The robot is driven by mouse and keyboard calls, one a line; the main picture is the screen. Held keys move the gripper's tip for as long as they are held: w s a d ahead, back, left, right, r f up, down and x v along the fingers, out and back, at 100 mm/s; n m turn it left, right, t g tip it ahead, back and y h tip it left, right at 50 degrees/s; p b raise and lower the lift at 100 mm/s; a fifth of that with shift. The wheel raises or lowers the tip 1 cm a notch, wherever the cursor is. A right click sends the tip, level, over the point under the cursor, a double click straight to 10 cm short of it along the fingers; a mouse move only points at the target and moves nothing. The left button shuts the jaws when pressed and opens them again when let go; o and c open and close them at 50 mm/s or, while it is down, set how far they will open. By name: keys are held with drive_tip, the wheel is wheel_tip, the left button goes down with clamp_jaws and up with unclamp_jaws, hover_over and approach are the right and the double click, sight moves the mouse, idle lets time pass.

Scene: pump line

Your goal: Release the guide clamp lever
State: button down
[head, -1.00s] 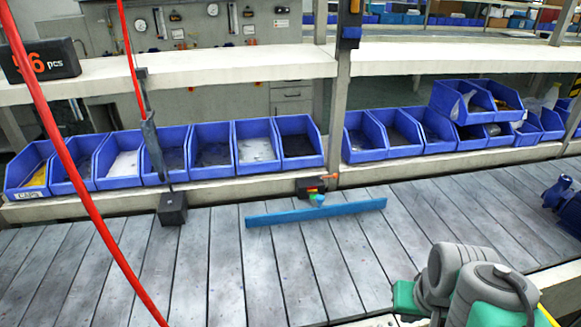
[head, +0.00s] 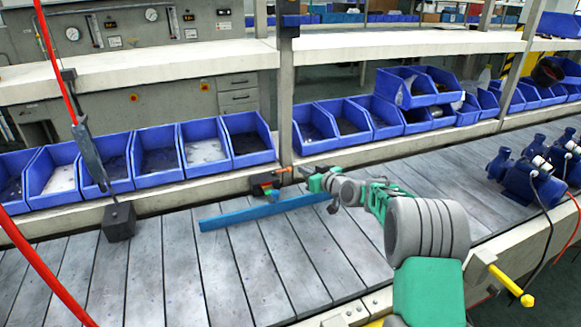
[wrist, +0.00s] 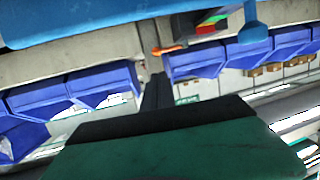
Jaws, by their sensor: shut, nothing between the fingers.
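The blue guide bar (head: 262,212) lies along the slatted conveyor, and it also shows large at the top of the wrist view (wrist: 70,18). A dark clamp block with red, yellow and green patches (head: 265,184) sits behind it, at the bin ledge. A small orange lever (head: 286,169) sticks out to its right; the wrist view shows it too (wrist: 170,49). My gripper (head: 303,170) is shut and empty, its tip close to the lever's right end. I cannot tell whether they touch. In the wrist view the dark fingers (wrist: 156,92) point towards the orange lever.
Blue bins (head: 205,148) line the ledge behind the conveyor. A grey post (head: 285,100) rises just behind the clamp. A dark box on a hanging tool (head: 119,222) stands at left, near a red cable (head: 40,265). Blue pumps (head: 530,178) stand at right. Front conveyor slats are clear.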

sight(281, 171)
drive_tip(key=p+x, duration=0.1)
drive_tip(key=x, duration=0.8)
drive_tip(key=shift+w+a+f, duration=0.1)
drive_tip(key=shift+w+a, duration=0.05)
